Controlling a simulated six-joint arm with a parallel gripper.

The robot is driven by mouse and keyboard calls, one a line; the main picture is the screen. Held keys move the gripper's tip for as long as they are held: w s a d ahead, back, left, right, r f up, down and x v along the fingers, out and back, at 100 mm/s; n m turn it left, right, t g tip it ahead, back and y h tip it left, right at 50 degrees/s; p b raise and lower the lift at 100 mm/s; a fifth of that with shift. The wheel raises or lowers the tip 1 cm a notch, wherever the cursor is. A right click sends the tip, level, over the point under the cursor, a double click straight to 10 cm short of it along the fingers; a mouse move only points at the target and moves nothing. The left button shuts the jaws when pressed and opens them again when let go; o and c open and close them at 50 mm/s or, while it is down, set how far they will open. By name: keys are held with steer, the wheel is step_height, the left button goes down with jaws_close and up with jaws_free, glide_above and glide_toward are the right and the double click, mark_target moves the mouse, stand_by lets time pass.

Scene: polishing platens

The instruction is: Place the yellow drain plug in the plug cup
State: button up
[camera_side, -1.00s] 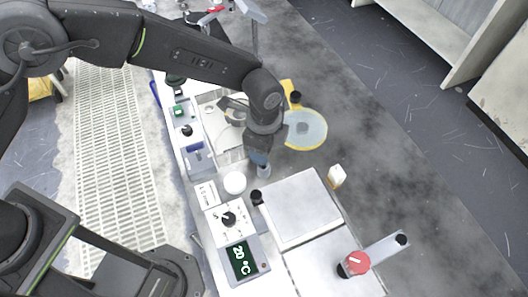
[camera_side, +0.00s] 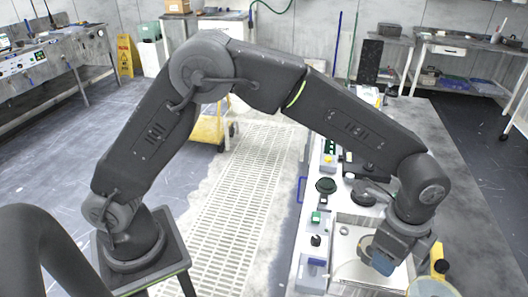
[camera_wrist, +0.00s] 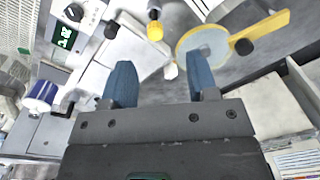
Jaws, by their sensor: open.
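My gripper (camera_wrist: 160,64) is open, its two blue fingers apart with nothing between them. In the side view its blue fingertips (camera_side: 382,264) are over the metal tray area at the lower right. In the wrist view, a small yellow piece (camera_wrist: 155,31) with a paler end stands beyond the fingertips. It may be the yellow drain plug, but I cannot be sure. I cannot pick out the plug cup with certainty. A white cylinder with a blue band (camera_wrist: 40,92) lies left of the fingers.
A yellow-rimmed pale disc (camera_wrist: 203,47) with a black knob (camera_wrist: 243,47) is beyond the right finger. It also shows in the side view (camera_side: 428,288). Control boxes line the bench's left side, with a green-lit one (camera_side: 316,217). A metal basin (camera_side: 345,240) lies beside the gripper.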

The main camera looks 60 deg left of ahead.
steer(key=s+a+r+n+t, duration=0.1)
steer(key=s+a+r+n, duration=0.25)
steer(key=a+r, duration=0.45)
steer(key=s+a+r+n+t, duration=0.1)
steer(key=s+a+r+n, duration=0.2)
steer(key=a+r+n, duration=0.45)
steer(key=s+a+f+n+t, duration=0.2)
steer(key=s+a+n, duration=0.3)
steer(key=s+a, duration=0.6)
steer(key=shift+s+a+t, duration=0.2)
steer(key=shift+s+t, duration=0.3)
steer(key=shift+s, duration=0.35)
